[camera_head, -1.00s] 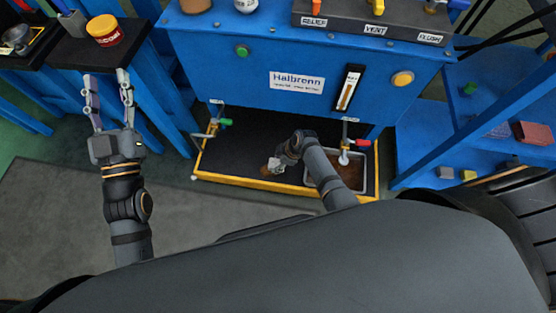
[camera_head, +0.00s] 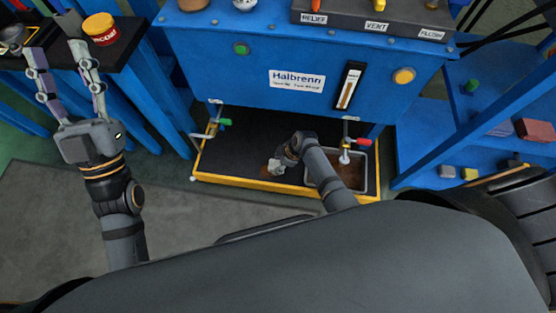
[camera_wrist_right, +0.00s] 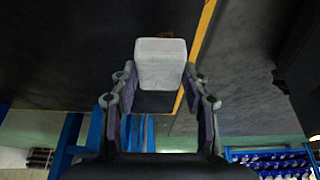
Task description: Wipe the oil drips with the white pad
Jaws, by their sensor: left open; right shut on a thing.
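The white pad (camera_head: 275,167) is low over the black tray floor, near the front yellow edge, in the head view. My right gripper (camera_head: 284,160) is shut on it. In the right wrist view the pale pad (camera_wrist_right: 160,62) sits between the two fingers of the right gripper (camera_wrist_right: 159,84). A small brown patch, perhaps an oil drip (camera_head: 266,171), shows just left of the pad. The pad and gripper hide part of the floor there, and I cannot tell whether the pad touches it. My left gripper (camera_head: 54,46) is open and empty at the upper left, by the black stand.
The black tray (camera_head: 236,150) has a yellow rim under the blue Halbrenn cabinet (camera_head: 320,107). A metal pan (camera_head: 353,181) of brown liquid stands at its right, below a red-handled tap (camera_head: 362,142).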

